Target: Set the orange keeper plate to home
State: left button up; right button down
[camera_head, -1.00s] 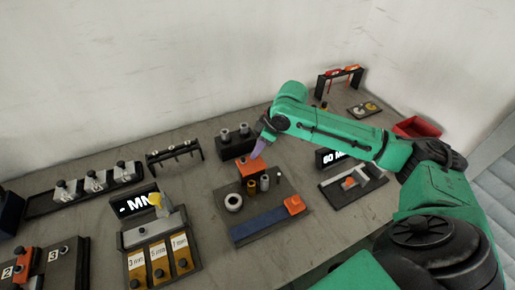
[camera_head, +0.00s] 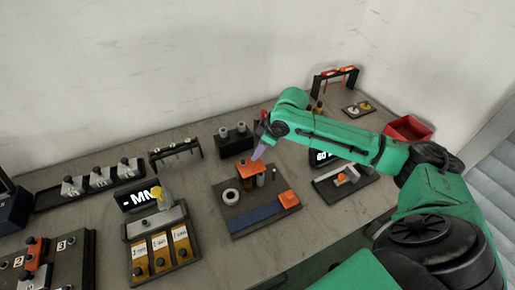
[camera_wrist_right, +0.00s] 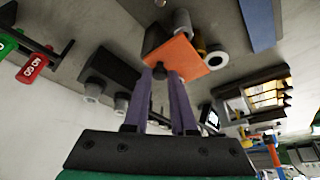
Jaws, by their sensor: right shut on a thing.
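The orange keeper plate (camera_head: 249,168) is at the back of a dark fixture board (camera_head: 230,213), near upright cylinders. My right gripper (camera_head: 254,158) comes down on it from behind with purple fingers. In the right wrist view the fingertips (camera_wrist_right: 160,74) are shut on a small black knob at the edge of the orange plate (camera_wrist_right: 180,55). The plate partly hides the cylinders in the head view. Whether it touches what is beneath cannot be told. My left gripper is not in view.
A dark block with two grey bushings (camera_head: 232,138) stands behind.

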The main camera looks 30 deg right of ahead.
jog(key=shift+s+a+f, duration=0.1)
jog(key=shift+s+f, duration=0.05)
jog(key=shift+f, duration=0.15)
jog(key=c, duration=0.7)
grip_release()
jog(key=shift+a, duration=0.1)
jog(key=b+v, duration=0.1)
jog(key=v, duration=1.3)
jog(key=shift+w+r, duration=0.25)
jog(key=shift+r, duration=0.1)
